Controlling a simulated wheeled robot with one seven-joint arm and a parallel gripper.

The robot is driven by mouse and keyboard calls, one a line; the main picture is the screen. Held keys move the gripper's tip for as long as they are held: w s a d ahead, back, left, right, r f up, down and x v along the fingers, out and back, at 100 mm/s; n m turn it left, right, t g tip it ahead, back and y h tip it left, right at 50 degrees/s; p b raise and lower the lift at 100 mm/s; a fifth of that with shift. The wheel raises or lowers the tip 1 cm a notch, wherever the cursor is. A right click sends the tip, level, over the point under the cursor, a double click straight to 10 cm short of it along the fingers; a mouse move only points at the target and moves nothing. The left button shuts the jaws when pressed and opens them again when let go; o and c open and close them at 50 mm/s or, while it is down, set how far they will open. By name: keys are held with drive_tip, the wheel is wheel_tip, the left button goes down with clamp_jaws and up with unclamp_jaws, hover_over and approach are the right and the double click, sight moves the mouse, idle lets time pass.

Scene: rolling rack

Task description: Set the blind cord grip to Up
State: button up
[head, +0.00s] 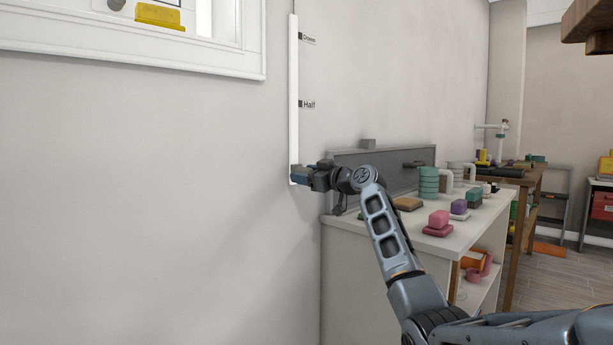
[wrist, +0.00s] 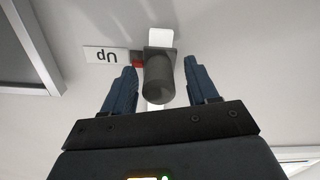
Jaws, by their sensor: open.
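The dark cylindrical cord grip (wrist: 159,80) shows in the wrist view, on a grey plate on the white track. It stands between the two blue fingers of my gripper (wrist: 158,70), which are open, with a gap visible on each side. The white "Up" label (wrist: 101,55), seen upside down, is beside the grip, with a small red mark between them. In the head view my gripper (head: 298,175) is at the bottom end of the white vertical track (head: 293,100). There it hides the grip and the "Up" label. The "Half" label (head: 308,104) and "Down" label (head: 308,37) are higher up.
A white shelf unit (head: 340,260) with a grey panel (head: 345,165), a green mug (head: 428,185) and several small blocks stands just right of my gripper. A window frame (head: 200,55) is at upper left. The wall left of the track is clear.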

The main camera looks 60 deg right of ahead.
drive_tip(key=v, duration=0.7)
drive_tip(key=shift+s+p, duration=0.35)
drive_tip(key=shift+s, duration=0.05)
drive_tip(key=shift+a, duration=0.1)
